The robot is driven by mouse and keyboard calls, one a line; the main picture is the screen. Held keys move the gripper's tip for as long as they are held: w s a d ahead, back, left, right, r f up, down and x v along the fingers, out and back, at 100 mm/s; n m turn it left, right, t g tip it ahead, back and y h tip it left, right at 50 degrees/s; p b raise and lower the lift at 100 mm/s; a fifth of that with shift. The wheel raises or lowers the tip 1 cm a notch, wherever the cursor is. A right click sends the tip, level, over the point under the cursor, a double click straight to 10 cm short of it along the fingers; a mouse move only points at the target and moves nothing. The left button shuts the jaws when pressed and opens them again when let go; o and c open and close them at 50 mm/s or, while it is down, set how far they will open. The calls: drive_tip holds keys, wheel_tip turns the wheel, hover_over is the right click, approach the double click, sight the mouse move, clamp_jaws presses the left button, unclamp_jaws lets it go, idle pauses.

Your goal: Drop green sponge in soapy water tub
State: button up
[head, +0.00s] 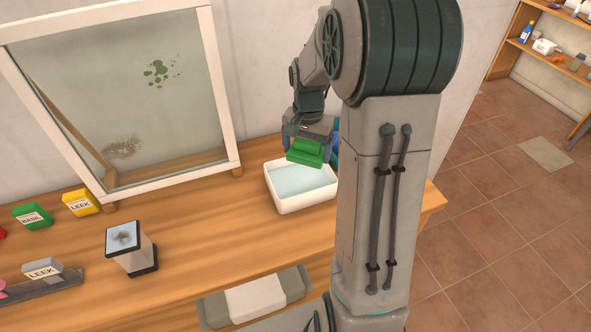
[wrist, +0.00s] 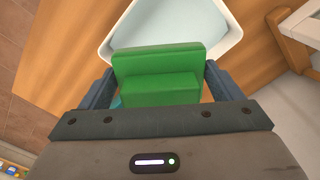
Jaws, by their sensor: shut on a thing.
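The green sponge (head: 306,152) is held in my gripper (head: 308,145) above the white tub of pale water (head: 303,207). In the wrist view the green sponge (wrist: 157,75) sits between the two blue fingers of my gripper (wrist: 157,90), which are shut on it. The tub (wrist: 222,50) shows beyond the sponge in the wrist view, partly hidden by it. In the head view the sponge is over the back part of the tub, apart from the water.
A framed glass pane (head: 120,95) with green and brown stains stands left of the tub. My arm hides the table's right part.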

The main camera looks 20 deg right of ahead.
drive_tip(key=shift+s+f+b, duration=0.1)
drive_tip(key=shift+f+b, duration=0.35)
drive_tip(key=shift+f, duration=0.15)
wheel_tip(320, 180, down, 5)
drive_tip(key=b, duration=0.3)
drive_tip(key=shift+r, duration=0.15)
drive_tip(key=o, duration=0.8)
wheel_tip(320, 180, up, 14)
drive_tip(key=shift+f, duration=0.1)
drive_tip(key=s+a+f+n+t, duration=0.1)
drive_tip(key=s+a+n, duration=0.1)
drive_tip(key=s, duration=0.4)
drive_tip(key=s+a+f+n+t, duration=0.1)
drive_tip(key=s+a+n, duration=0.2)
drive_tip(key=s, duration=0.3)
drive_tip(key=s+a+f+n+t, duration=0.1)
drive_tip(key=s+a+n, duration=0.2)
drive_tip(key=s, duration=0.3)
drive_tip(key=shift+s+a+f, duration=0.2)
drive_tip(key=shift+a, duration=0.25)
drive_tip(key=shift+s+a+f, duration=0.15)
drive_tip(key=shift+a+f, duration=0.05)
drive_tip(key=shift+a, duration=0.2)
